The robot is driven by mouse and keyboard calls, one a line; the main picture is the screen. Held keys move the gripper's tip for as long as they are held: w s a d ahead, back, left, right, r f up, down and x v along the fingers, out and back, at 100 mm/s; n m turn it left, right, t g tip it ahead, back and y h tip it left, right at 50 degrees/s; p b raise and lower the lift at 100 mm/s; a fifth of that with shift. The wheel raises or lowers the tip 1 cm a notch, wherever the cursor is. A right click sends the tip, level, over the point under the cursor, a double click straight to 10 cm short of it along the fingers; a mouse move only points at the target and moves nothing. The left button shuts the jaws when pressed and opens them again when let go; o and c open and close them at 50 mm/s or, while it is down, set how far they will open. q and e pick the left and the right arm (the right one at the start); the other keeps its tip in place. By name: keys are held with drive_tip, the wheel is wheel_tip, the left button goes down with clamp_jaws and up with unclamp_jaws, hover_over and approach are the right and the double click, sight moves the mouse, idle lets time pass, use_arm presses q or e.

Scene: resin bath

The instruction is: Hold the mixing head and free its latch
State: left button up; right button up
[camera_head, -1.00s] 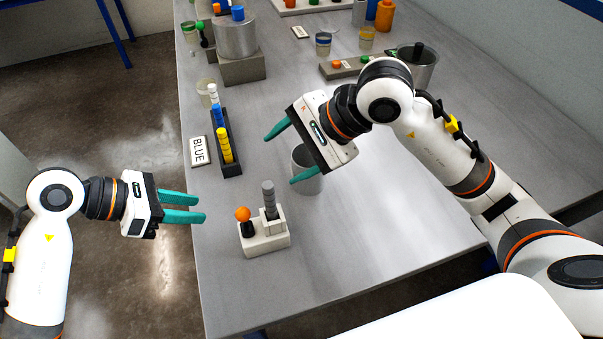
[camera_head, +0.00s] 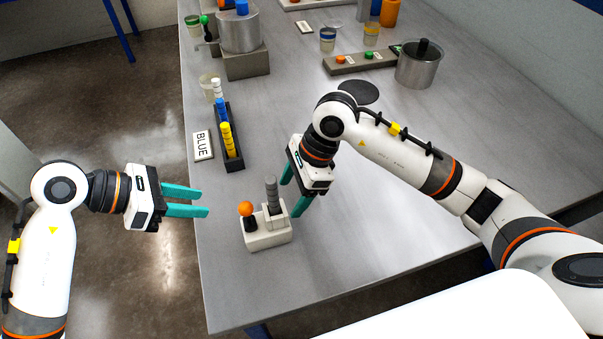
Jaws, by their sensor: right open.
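A small white base (camera_head: 268,237) near the table's left front edge carries a grey ribbed upright post (camera_head: 271,194) and a lever with an orange ball (camera_head: 246,209). It may be the mixing head with its latch; I cannot tell for sure. My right gripper (camera_head: 292,193) is open, pointing down just behind and right of the post; I see no contact. My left gripper (camera_head: 206,201) is open and empty, left of the base, with its fingertips around the table's left edge.
A black rack (camera_head: 232,162) with blue and yellow pieces and a BLUE sign (camera_head: 203,145) stand behind the base. A metal drum (camera_head: 239,33) on a grey block is at the back left. A metal pot (camera_head: 418,68) stands back right. The front right table is clear.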

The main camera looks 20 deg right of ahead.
sight(283, 207)
drive_tip(key=x, duration=0.6)
drive_tip(key=shift+f, duration=0.15)
drive_tip(key=c, duration=1.3)
